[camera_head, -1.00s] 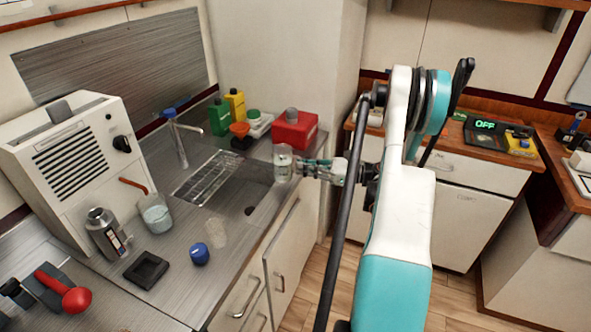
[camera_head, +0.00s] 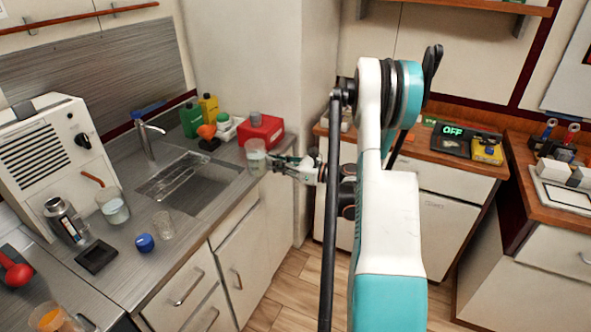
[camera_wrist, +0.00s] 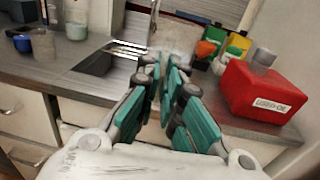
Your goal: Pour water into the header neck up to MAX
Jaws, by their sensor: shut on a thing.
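My gripper (camera_head: 274,162) is shut on a clear cup (camera_head: 256,158) with pale liquid low in it. The cup is upright at the counter's front edge, right of the sink. In the wrist view the closed fingers (camera_wrist: 163,72) point at the cup (camera_wrist: 174,42), which is see-through and faint. A clear jug (camera_head: 113,208) with water stands by the white unit (camera_head: 50,155), under a copper spout. A silver flask (camera_head: 66,220) with a dark label stands left of the jug. I cannot tell which part is the header neck, and no MAX mark is readable.
A red box (camera_head: 260,133) stands close behind the held cup, with green (camera_head: 190,121) and yellow (camera_head: 210,108) bottles to its left. The sink (camera_head: 190,182) and tap (camera_head: 150,138) are left of it. An empty clear cup (camera_head: 163,226) and blue lid (camera_head: 145,243) sit in front.

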